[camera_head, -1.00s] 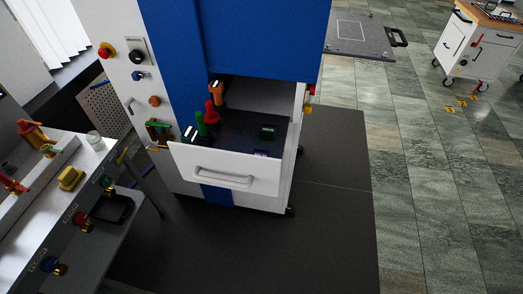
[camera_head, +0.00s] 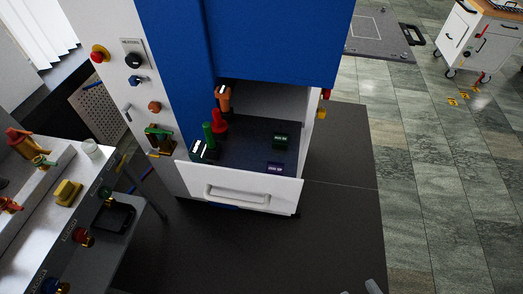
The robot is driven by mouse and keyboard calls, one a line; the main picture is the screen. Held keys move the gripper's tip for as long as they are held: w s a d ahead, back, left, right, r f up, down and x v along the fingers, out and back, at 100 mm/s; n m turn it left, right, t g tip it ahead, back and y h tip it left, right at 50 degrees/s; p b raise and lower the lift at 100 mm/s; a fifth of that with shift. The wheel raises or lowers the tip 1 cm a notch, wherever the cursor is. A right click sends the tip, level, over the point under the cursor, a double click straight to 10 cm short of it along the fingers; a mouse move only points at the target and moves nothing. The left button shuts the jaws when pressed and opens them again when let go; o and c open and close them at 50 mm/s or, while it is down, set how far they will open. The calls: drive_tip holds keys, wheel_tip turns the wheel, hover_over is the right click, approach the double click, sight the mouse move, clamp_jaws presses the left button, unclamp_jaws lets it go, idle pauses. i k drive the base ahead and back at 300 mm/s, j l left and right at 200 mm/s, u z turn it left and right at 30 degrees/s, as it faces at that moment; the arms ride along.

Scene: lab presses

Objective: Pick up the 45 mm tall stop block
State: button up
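Several small blocks with pale markings stand in the open drawer (camera_head: 238,193) of the blue and white press. One dark green block (camera_head: 281,141) is at the drawer's right. A dark purple block (camera_head: 275,168) is nearer the front. Another dark block (camera_head: 204,151) is at the left by the green handle. The markings are too small to read, so I cannot tell which block is 45 mm tall. Two light grey tips at the bottom edge, right of centre, may belong to my gripper (camera_head: 360,289). Its state is unclear.
Green (camera_head: 208,133), red (camera_head: 219,121) and orange (camera_head: 223,98) upright pieces stand at the drawer's left. A bench (camera_head: 38,220) with a yellow block (camera_head: 67,192) is at left. A white cart (camera_head: 486,45) is far right.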

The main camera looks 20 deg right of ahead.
sight(276, 168)
drive_tip(key=i, duration=0.15)
drive_tip(key=l+u, duration=0.25)
drive_tip(key=l, duration=1.4)
